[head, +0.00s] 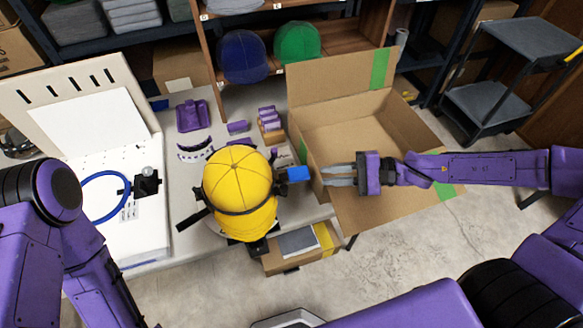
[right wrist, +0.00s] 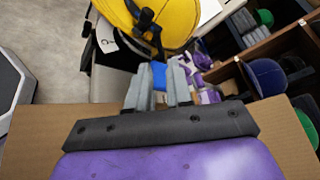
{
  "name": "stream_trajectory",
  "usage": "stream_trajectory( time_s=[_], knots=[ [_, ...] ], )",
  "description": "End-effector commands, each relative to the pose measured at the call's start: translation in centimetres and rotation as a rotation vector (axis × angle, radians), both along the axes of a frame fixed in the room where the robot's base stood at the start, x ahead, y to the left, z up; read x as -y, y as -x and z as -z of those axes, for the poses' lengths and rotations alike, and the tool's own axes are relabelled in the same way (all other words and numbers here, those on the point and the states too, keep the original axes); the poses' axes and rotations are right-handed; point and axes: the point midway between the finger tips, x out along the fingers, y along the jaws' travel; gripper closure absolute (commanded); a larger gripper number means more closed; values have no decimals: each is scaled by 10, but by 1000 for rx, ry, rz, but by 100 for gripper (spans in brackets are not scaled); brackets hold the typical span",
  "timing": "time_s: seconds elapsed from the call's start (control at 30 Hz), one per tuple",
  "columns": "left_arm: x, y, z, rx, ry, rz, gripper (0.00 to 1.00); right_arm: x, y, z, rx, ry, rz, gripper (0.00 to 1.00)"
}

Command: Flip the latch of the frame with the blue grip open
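A yellow cap (head: 238,180) sits at the front edge of the grey table, with a dark band-like frame (head: 237,212) around it. A blue grip (head: 298,174) sticks out on the frame's right side. A dark piece (head: 192,218) juts out at the left; I cannot tell whether it is the latch. My right gripper (head: 327,175) points left at the blue grip, its fingers apart and empty, a short gap from it. In the right wrist view the blue grip (right wrist: 158,74) shows beyond and between the fingertips (right wrist: 159,88). My left arm shows at the left, its gripper out of view.
An open cardboard box (head: 345,118) stands right behind my right gripper. A white machine with a blue hoop (head: 104,197) is at the left. Purple parts (head: 193,114) lie on the table behind the cap. Blue and green caps (head: 298,43) sit on a shelf. A smaller box (head: 290,258) is below.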

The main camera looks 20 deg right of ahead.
Motion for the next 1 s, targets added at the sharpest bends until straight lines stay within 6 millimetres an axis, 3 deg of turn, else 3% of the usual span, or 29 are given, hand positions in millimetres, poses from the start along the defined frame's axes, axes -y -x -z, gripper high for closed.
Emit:
stream_trajectory(
  time_s=[0.2,0.4,0.6,0.9,0.93,1.0],
  knots=[
    [0,1,38,-1,0,0,57,-26,-10,19,-2,2,9,80],
    [0,1,60,-1,1,0,57,-59,-23,26,-4,3,8,80],
    [0,1,68,-1,1,0,57,-81,-33,27,-2,1,8,80],
    [0,1,68,-1,1,0,57,-85,-35,25,0,1,8,80],
    [0,1,68,-1,1,0,57,-85,-35,25,0,1,8,83],
    [0,1,68,-1,1,0,57,-85,-35,25,0,2,7,100]
  ],
)
